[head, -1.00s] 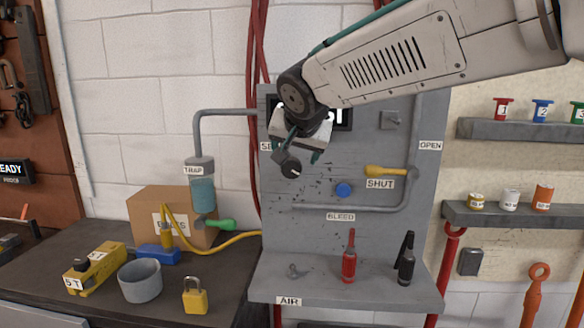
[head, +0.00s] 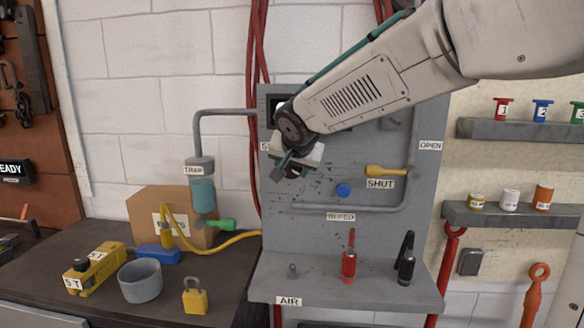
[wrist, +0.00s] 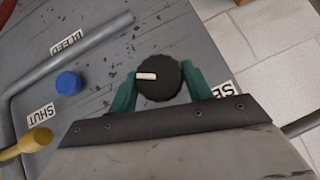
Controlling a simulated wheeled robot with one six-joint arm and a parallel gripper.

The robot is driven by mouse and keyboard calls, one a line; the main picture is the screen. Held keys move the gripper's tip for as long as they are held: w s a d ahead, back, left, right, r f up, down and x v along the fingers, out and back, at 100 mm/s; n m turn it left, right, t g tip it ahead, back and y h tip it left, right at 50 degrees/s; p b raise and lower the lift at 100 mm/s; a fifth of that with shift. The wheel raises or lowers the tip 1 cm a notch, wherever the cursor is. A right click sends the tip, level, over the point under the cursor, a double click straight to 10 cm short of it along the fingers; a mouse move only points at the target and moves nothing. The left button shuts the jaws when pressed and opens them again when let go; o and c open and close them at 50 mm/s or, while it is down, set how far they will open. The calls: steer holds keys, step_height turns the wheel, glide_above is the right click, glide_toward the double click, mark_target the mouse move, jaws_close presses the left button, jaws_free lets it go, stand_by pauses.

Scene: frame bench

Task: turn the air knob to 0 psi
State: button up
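In the wrist view a round black knob (wrist: 160,78) with a white mark sits on the grey panel. The mark points left in that view. The green fingers of my gripper (wrist: 160,85) stand on either side of the knob, close to its edges. I cannot tell whether they press on it. In the head view my gripper (head: 289,171) is in front of the panel and mostly hides the knob. The dark display (head: 276,103) behind my arm is nearly all covered, and no reading shows.
A yellow handle (head: 385,171) marked SHUT and a blue button (head: 343,190) above the BLEED label are right of my gripper. A grey pipe (head: 345,208) runs along the panel.

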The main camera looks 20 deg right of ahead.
steer(key=c, duration=0.4)
steer(key=h, duration=0.1)
steer(key=n+g+h, duration=0.2)
steer(key=shift+w+a+h, duration=0.1)
steer(key=shift+a+h, duration=0.15)
steer(key=shift+h, duration=0.05)
steer(key=n+g+h, duration=0.1)
steer(key=n+h, duration=0.2)
steer(key=h, duration=0.1)
steer(key=shift+a+f+h, duration=0.1)
steer(key=shift+f+h, duration=0.05)
steer(key=shift+h, duration=0.25)
steer(key=n+h, duration=0.1)
steer(key=h, duration=0.1)
steer(key=n+h, duration=0.2)
steer(key=shift+w+f+g, duration=0.1)
steer(key=shift+f+g, duration=0.1)
steer(key=shift+g, duration=0.2)
steer(key=n+t+h, duration=0.1)
steer(key=n+h, duration=0.3)
steer(key=shift+f+h, duration=0.1)
steer(key=shift+h, duration=0.2)
steer(key=shift+n+t, duration=0.3)
steer(key=shift+n, duration=0.1)
